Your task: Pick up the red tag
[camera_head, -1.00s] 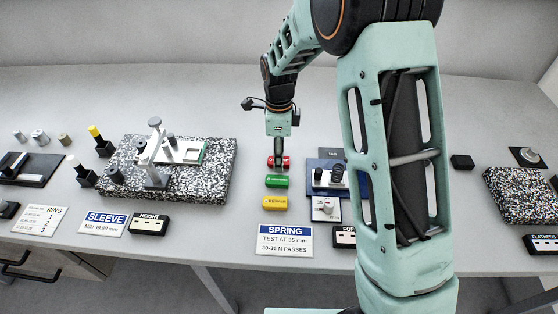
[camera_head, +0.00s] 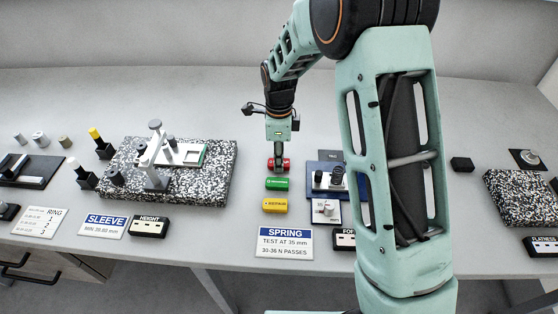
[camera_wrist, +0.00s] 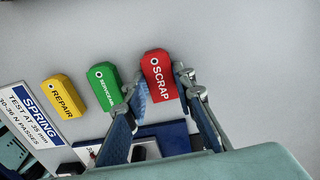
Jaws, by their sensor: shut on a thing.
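The red tag (camera_head: 270,165) is a small red block; in the wrist view it reads SCRAP (camera_wrist: 158,78). My gripper (camera_head: 279,162) points down over the bench and is shut on the red tag. In the wrist view its two fingers (camera_wrist: 164,92) lie on either side of the tag's near end. In the head view the fingers cover the middle of the tag. I cannot tell whether the tag is clear of the bench.
A green tag (camera_head: 277,184) and a yellow REPAIR tag (camera_head: 275,206) lie in a row in front. A blue fixture (camera_head: 316,165) stands close on the right. The SPRING sign (camera_head: 284,242) is at the front edge. A speckled granite plate (camera_head: 216,178) is on the left.

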